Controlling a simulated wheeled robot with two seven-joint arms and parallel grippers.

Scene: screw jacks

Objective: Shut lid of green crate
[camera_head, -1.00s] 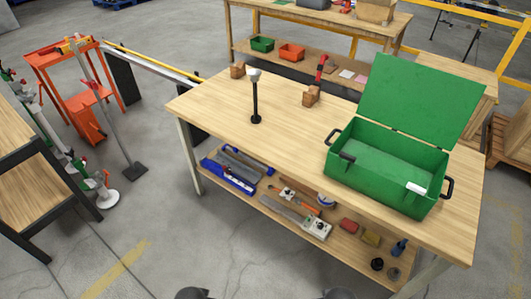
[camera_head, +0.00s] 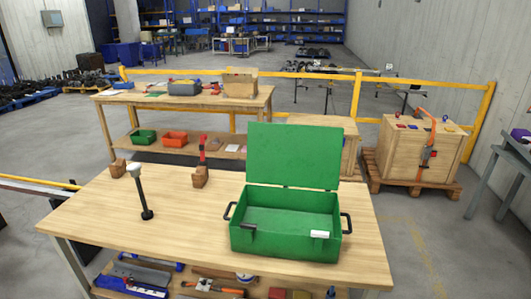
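The green crate (camera_head: 284,242) stands on the right part of the wooden table. Its lid (camera_head: 295,156) is open, standing up at the crate's back edge. The inside looks empty. A black handle sticks out at each side. A dark latch and a white latch show on the front wall. Neither of my grippers is in view.
The wooden table (camera_head: 105,213) has clear room left of the crate. A second bench (camera_head: 185,98) stands behind, and a wooden box (camera_head: 407,150) on a pallet is at the right.

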